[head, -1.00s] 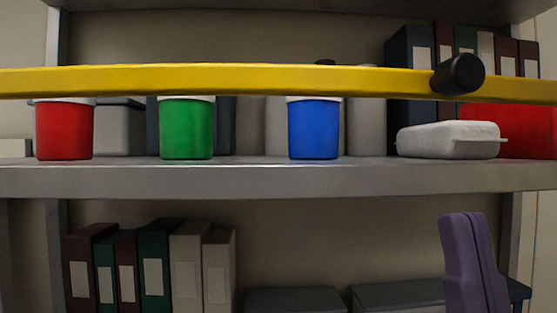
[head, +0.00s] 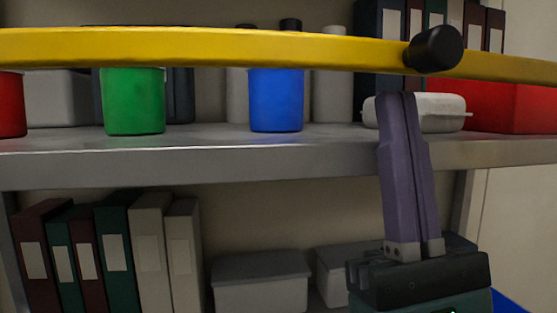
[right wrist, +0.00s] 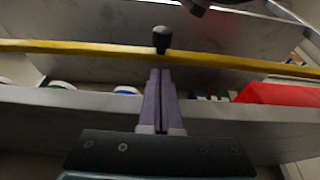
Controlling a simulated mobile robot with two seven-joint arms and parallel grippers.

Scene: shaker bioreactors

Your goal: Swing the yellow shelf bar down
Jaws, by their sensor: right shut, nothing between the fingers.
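The yellow shelf bar (head: 200,49) runs across the front of the shelf, raised above its surface. Its black knob (head: 434,50) sticks out towards me at the right. My right gripper (head: 396,97) is shut and empty, its purple fingers pointing up, with the tips a little below and left of the knob in the head view. In the right wrist view the fingers (right wrist: 160,72) end just under the knob (right wrist: 162,39), and the bar (right wrist: 90,48) crosses behind it. I cannot tell whether the tips touch anything. My left gripper is not in view.
A red cup (head: 10,104), a green cup (head: 134,101) and a blue cup (head: 276,100) stand on the grey shelf (head: 200,160) behind the bar. A white case (head: 440,112) and a red box (head: 510,107) are at the right. Binders (head: 95,255) and lidded boxes (head: 260,283) fill the lower level.

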